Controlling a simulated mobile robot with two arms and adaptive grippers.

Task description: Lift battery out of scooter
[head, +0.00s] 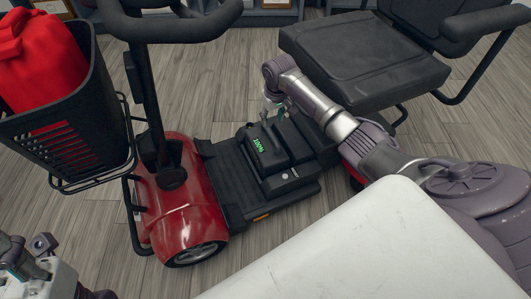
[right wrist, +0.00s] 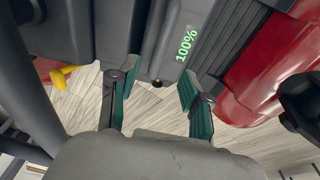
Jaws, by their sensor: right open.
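The scooter (head: 185,210) is red and black and stands on the wood floor. The battery (head: 283,148) is a dark block on its footboard, in front of the seat, with a green 100% display. The battery also shows in the right wrist view (right wrist: 205,52), display upper right. My right gripper (head: 277,104) is above the battery's far side, partly hidden by its own wrist. In the right wrist view its two green-padded fingers (right wrist: 157,90) are apart with nothing between them. Part of my left arm's end (head: 38,262) shows at the lower left; its finger state is unclear.
The black seat (head: 360,62) overhangs at the right, close to my right arm. The steering column (head: 145,90) and handlebar (head: 180,28) rise at the left. A black basket (head: 75,135) holds a red bag (head: 45,65).

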